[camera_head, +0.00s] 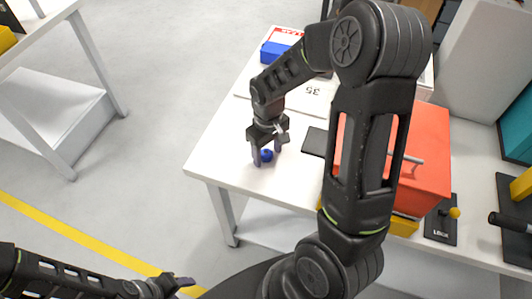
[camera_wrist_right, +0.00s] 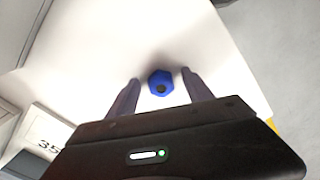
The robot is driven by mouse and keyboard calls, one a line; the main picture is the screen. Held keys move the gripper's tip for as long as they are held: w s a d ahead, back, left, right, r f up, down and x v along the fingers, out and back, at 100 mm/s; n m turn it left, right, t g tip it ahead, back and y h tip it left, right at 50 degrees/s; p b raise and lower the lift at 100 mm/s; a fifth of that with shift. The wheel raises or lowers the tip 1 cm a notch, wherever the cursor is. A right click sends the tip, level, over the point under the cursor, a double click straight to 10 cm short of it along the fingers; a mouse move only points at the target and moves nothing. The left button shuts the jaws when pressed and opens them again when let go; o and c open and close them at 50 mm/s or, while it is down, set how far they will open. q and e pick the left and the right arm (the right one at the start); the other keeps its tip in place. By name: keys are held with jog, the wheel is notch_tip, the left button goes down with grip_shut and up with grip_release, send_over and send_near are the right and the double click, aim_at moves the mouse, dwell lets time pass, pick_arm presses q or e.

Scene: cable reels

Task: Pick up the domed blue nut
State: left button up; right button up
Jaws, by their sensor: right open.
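The domed blue nut (camera_head: 266,156) lies on the white table (camera_head: 225,150) near its left front corner. In the right wrist view the nut (camera_wrist_right: 160,82) shows as a blue piece with a dark round spot in its middle. My right gripper (camera_head: 267,157) is open, with one finger on each side of the nut. In the right wrist view the fingertips of the gripper (camera_wrist_right: 160,76) flank the nut, with gaps on both sides. My left gripper (camera_head: 186,285) is at the bottom left, over the floor, far from the nut; its jaw state is unclear.
A red box (camera_head: 425,160) stands on the table to the right, partly behind my right arm. A white card marked 35 (camera_head: 312,92) and a blue box (camera_head: 273,53) lie behind the gripper. The table around the nut is clear.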

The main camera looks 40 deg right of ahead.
dwell(0.4)
grip_shut()
dwell(0.4)
